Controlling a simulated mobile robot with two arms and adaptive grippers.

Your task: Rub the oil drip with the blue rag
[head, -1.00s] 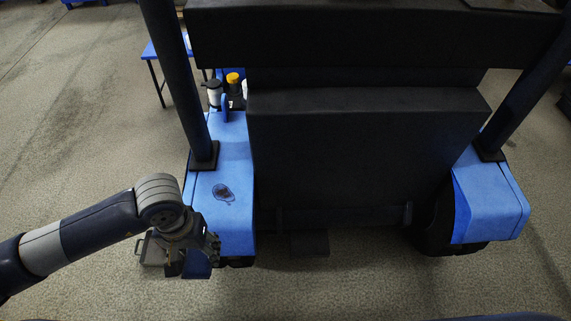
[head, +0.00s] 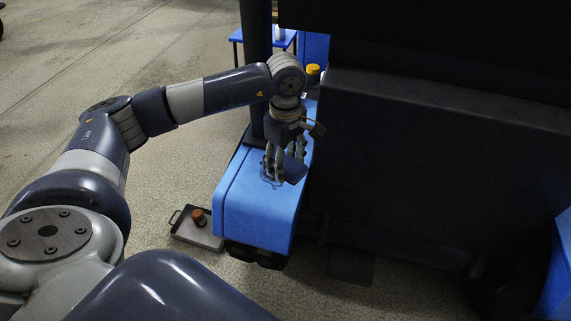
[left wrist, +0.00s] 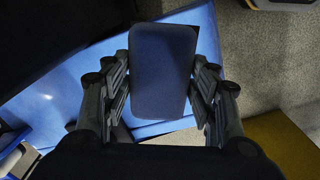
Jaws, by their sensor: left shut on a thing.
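My left gripper (head: 284,164) is shut on the blue rag (head: 295,172), a dark blue pad. In the left wrist view the rag (left wrist: 163,65) sits between the two fingers. The oil drip (head: 267,178) is a dark patch on top of the blue fender (head: 250,205). The gripper is pointed down right over the drip and hides part of it. I cannot tell whether the rag touches the fender. My right gripper is not in view.
A black post (head: 257,75) rises from the fender behind my gripper. A dark bulky body (head: 430,150) stands to the right. A metal tray (head: 205,236) with a small brown-orange container (head: 198,217) lies on the floor.

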